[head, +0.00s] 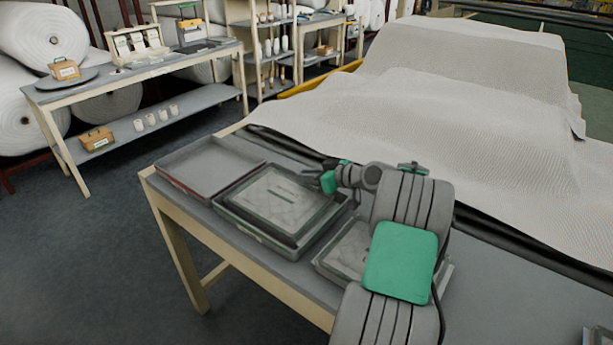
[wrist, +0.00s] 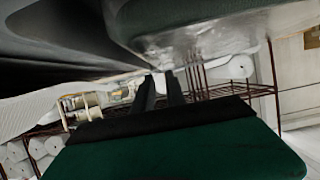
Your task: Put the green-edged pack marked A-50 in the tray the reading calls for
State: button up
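A pale, mottled pack with a green strip (head: 277,200) lies in or on the middle tray (head: 252,238). A second pale pack (head: 348,247) lies in a nearer tray (head: 328,272), partly hidden by my arm. No A-50 mark is legible. The left tray (head: 205,168), with a reddish front edge, is empty. My gripper (head: 328,181) is by the right back edge of the middle tray. In the wrist view, its two dark fingers (wrist: 161,88) are close together with a narrow pale gap. I cannot tell whether they hold anything.
A back bench (head: 150,68) holds a device with a yellow-green front (head: 190,28), a rack of pale packets (head: 135,42) and a small tan box (head: 64,69); no reading is legible. White wadding (head: 440,120) covers the worktable's far side. Large rolls (head: 42,35) stand left.

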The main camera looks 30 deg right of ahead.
jog(key=shift+o, duration=1.4)
